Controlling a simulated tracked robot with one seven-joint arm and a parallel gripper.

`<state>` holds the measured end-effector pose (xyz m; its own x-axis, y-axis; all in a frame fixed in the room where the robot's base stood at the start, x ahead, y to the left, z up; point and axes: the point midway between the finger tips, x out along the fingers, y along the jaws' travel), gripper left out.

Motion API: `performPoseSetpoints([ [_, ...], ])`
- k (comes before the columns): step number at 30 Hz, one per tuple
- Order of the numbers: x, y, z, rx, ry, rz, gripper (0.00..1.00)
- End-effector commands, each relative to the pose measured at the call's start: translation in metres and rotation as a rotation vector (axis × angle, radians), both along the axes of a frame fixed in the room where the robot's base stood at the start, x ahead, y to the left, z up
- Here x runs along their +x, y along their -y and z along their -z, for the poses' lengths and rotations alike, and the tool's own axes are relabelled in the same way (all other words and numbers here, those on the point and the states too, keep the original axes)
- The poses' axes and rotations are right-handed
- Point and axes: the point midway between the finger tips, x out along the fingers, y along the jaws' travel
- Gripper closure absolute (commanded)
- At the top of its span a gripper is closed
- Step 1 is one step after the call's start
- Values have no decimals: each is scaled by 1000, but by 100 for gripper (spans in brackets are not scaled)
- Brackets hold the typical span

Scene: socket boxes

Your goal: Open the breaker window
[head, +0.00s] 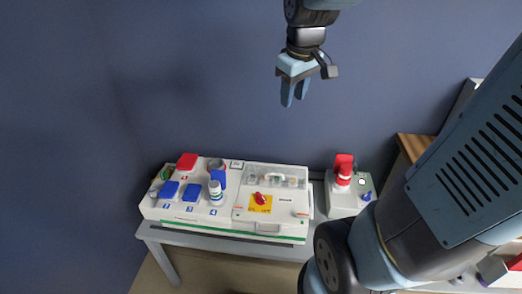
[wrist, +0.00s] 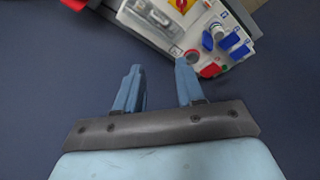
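The breaker window (head: 278,180) is a clear cover on the right part of the white socket box (head: 228,221). It looks closed, with a row of breakers faintly visible under it. A red rotary switch on a yellow plate (head: 259,202) sits below the window. In the wrist view the window (wrist: 152,17) shows at the top, beside the yellow plate (wrist: 183,4). My gripper (head: 292,102) hangs above and behind the box, against the wall, well apart from it. In the wrist view its two fingers (wrist: 160,88) are spread with nothing between them.
Red and blue socket lids (head: 187,161) and a grey-white plug (head: 215,190) stand on the box's left part. A smaller box with a red plug (head: 343,170) stands to the right. All rest on a grey table (head: 160,236). The blue wall is close behind.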

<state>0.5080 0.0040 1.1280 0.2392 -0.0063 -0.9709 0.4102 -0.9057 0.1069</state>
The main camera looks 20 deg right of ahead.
Motion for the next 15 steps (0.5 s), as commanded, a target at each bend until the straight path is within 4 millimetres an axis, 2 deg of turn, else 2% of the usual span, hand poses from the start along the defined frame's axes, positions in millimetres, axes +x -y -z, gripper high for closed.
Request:
performPoseSetpoints([
  [15, 72, 2, 68, -28, -168, -289, 62],
])
